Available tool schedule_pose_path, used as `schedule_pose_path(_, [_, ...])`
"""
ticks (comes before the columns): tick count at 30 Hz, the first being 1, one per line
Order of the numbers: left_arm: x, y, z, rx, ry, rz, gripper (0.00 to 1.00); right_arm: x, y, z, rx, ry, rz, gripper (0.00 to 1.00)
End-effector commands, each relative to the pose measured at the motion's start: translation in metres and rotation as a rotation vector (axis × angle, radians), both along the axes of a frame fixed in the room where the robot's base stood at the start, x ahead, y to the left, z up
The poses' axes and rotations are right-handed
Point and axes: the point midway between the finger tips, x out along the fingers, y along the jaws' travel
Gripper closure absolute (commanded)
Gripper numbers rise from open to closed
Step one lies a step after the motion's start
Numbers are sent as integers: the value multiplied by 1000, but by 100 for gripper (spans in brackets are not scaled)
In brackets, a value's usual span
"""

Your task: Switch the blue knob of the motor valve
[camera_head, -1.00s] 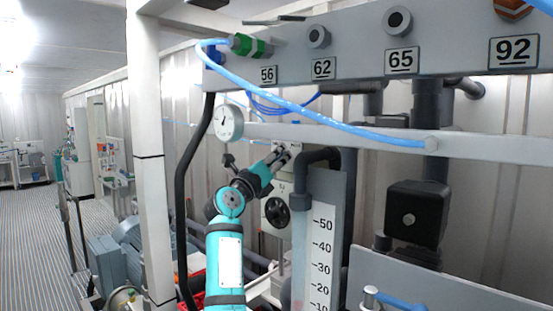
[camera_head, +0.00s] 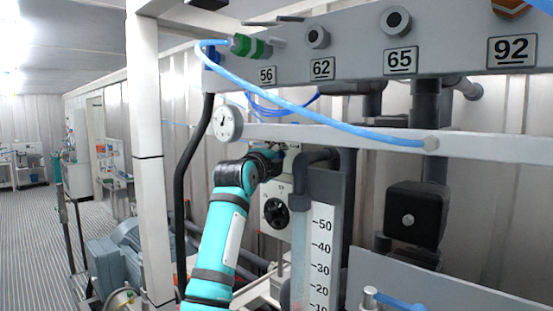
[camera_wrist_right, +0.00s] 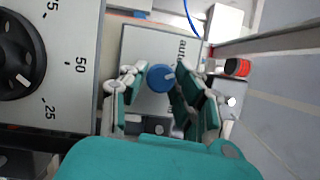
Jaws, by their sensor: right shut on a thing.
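The blue knob (camera_wrist_right: 160,77) sits on a light grey plate (camera_wrist_right: 138,48) of the motor valve, with partly hidden lettering at its side. It shows in the right wrist view, between the fingers of my right gripper (camera_wrist_right: 158,84). The gripper is shut on the knob, with one finger on each side. In the head view my teal right arm reaches up to the valve box, and the right gripper (camera_head: 288,150) is small and partly hidden there. The blue knob cannot be made out in the head view. My left gripper is not in view.
A black dial (camera_wrist_right: 20,58) with scale marks is left of the plate; it also shows in the head view (camera_head: 277,212). A round gauge (camera_head: 227,123), a grey rail (camera_head: 330,136) and a blue hose (camera_head: 285,102) are close to my arm. A scaled column (camera_head: 322,250) stands right.

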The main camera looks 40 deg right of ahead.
Motion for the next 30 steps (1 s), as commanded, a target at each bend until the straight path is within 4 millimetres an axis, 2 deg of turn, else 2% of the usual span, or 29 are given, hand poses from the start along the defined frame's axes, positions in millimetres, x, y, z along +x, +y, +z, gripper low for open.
schedule_pose_path(12, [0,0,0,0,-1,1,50,0,0,1,-22,256,-2,100])
schedule_pose_path(30, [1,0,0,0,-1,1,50,0,0,1,-29,320,-2,100])
